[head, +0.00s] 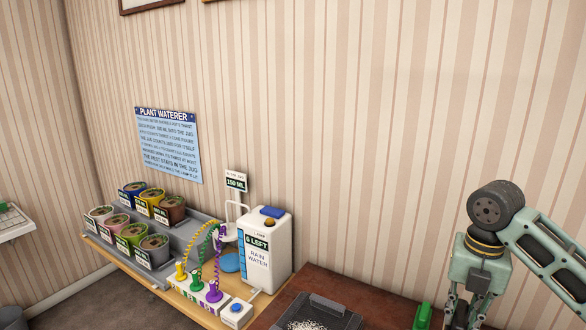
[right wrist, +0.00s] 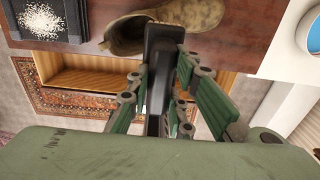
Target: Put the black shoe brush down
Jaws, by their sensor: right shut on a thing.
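The black shoe brush (right wrist: 163,38) is between the fingers of my right gripper (right wrist: 160,78) in the right wrist view, which is shut on it. Its black end overlaps a brown boot or shoe (right wrist: 128,32) in the picture; I cannot tell whether they touch. The bristles cannot be made out. My left gripper is in neither view.
A reddish-brown tabletop (head: 290,302) carries a dark tray (head: 328,300) with white granules. Left of the table, a wooden bench holds a rain water container (head: 266,250), several labelled pots and coloured tubes.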

